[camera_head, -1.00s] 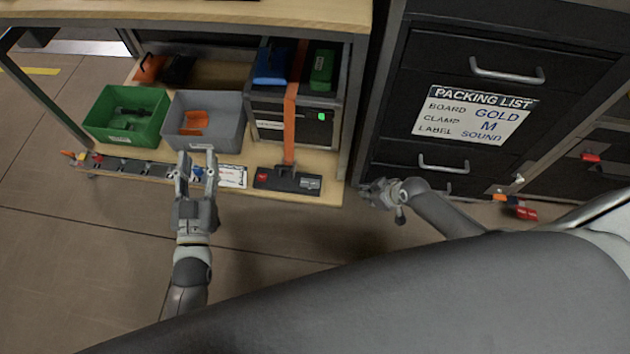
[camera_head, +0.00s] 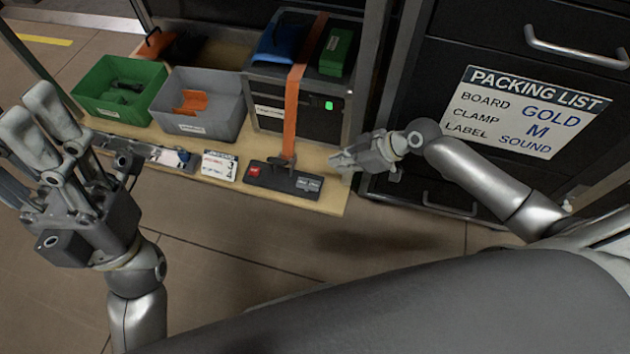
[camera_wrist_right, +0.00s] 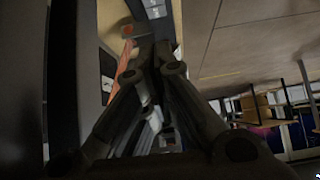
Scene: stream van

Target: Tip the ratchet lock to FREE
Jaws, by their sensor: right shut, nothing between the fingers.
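The ratchet lock is a low black plate (camera_head: 276,182) with a red mark at its left end and a grey label at its right. It lies on the low shelf's front edge in the head view. An orange strap (camera_head: 292,110) runs down to a small upright piece at its middle. My right gripper (camera_head: 335,160) is shut and empty, just right of the plate and apart from it. The right wrist view shows its fingers (camera_wrist_right: 150,55) together, with an orange strip beyond them. My left gripper (camera_head: 38,135) looks open and empty at the far left, close to the camera.
A green bin (camera_head: 120,90) and a grey bin (camera_head: 200,104) holding an orange part stand left of the strapped black case (camera_head: 325,104). A small white card (camera_head: 219,166) lies left of the plate. Dark drawers (camera_head: 440,195) with a packing list (camera_head: 528,112) stand at right.

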